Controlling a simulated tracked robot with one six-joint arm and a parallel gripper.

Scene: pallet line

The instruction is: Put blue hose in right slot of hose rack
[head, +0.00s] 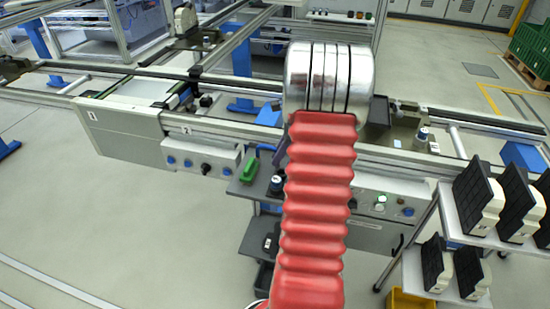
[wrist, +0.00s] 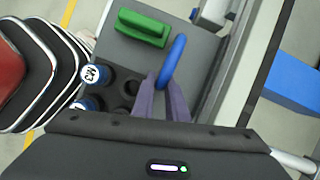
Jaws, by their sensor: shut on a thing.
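The blue hose (wrist: 174,58) shows in the wrist view as a curved blue piece, gripped between the tips of my two purple fingers. My gripper (wrist: 161,86) is shut on it, above a grey shelf. In the head view, my red arm hides most of the gripper; a bit of purple finger (head: 281,154) shows at the arm's left edge. I cannot make out a hose rack with clear left and right slots in either view.
On the grey shelf (wrist: 193,50) are a green block (wrist: 143,27) and a dark holder with round holes (wrist: 126,86). A conveyor line (head: 120,120) runs behind. A rack of black-and-white parts (head: 485,205) stands at right.

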